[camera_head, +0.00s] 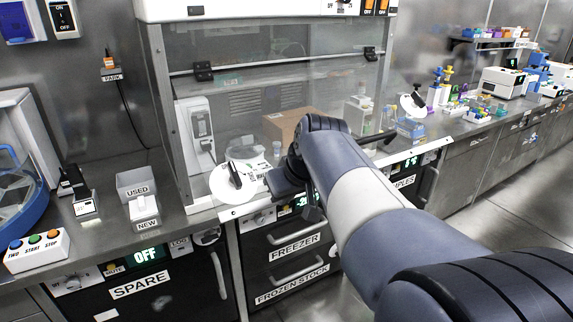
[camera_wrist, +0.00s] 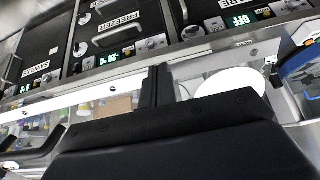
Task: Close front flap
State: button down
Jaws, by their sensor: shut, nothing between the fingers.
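A black bar handle (camera_head: 376,138) shows at right, partly behind my arm. My gripper (camera_head: 298,196) is at the flap's lower middle, near the metal front lip. In the wrist view its dark, narrow fingers (camera_wrist: 156,88) are shut and empty, in front of the pale front edge (camera_wrist: 85,97). I cannot tell whether they touch the flap. My arm hides the flap's lower right part, and how far the flap stands open is unclear.
A white disc with a black knob (camera_head: 240,183) is just left of my gripper; another (camera_head: 412,106) is at right. Freezer drawers (camera_head: 292,240) lie below. A cardboard box (camera_head: 285,127) is behind the glass. Small NEW and USED boxes (camera_head: 137,184) stand on the left counter.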

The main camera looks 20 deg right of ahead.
jog(key=w+a+f+t+b, duration=0.2)
jog(key=w+f+t+b, duration=0.5)
jog(key=w+f+b, duration=1.55)
jog(key=w+r+b, duration=0.1)
jog(key=w+b, duration=0.3)
jog(key=w, duration=0.2)
jog(key=shift+w+a+y+b, duration=0.15)
jog(key=shift+w+y+b, duration=0.25)
